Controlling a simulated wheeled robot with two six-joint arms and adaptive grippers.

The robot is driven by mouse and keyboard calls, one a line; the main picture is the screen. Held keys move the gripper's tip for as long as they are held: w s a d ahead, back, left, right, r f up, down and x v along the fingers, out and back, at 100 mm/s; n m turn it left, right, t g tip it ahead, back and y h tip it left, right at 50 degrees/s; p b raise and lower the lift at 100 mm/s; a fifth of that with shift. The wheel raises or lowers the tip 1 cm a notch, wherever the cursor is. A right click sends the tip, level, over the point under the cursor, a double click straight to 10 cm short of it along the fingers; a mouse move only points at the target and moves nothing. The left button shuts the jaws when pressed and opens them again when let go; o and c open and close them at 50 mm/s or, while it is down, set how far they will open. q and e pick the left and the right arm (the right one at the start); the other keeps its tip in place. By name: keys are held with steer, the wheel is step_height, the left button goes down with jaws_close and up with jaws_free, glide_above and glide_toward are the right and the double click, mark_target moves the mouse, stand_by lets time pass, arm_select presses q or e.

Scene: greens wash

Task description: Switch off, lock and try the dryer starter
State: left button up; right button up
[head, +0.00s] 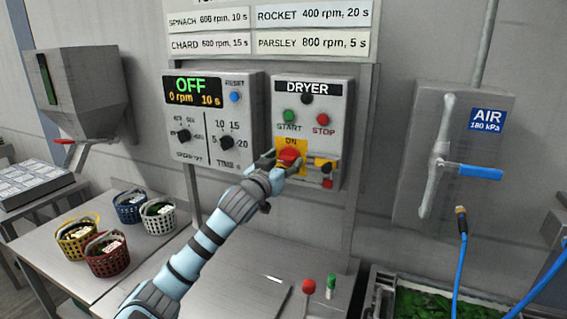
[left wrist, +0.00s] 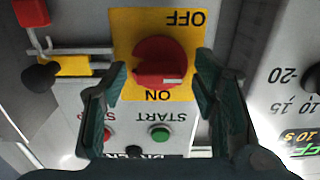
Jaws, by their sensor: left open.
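The dryer starter (head: 340,120) is a grey wall box with a green START button (head: 289,116) and a red STOP button (head: 322,119). Its red rotary switch (head: 289,157) sits on a yellow plate marked ON and OFF. In the upside-down left wrist view, the switch's (left wrist: 155,60) white mark points right, squarely at neither word. My left gripper (head: 281,165) is open, its fingers (left wrist: 160,72) on either side of the switch with gaps showing. Beside the switch are a yellow piece (left wrist: 75,66), a metal bar, a black knob (left wrist: 40,77) and a red block (left wrist: 31,12).
The control box (head: 212,165) left of the starter displays OFF, 0 rpm, 10 s. Several baskets (head: 132,207) stand left. An air box (head: 485,150) with a blue-handled valve is right.

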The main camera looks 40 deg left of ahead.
arm_select(q)
steer(key=shift+s, duration=0.1)
steer(key=v, duration=0.7)
steer(key=shift+s, duration=0.15)
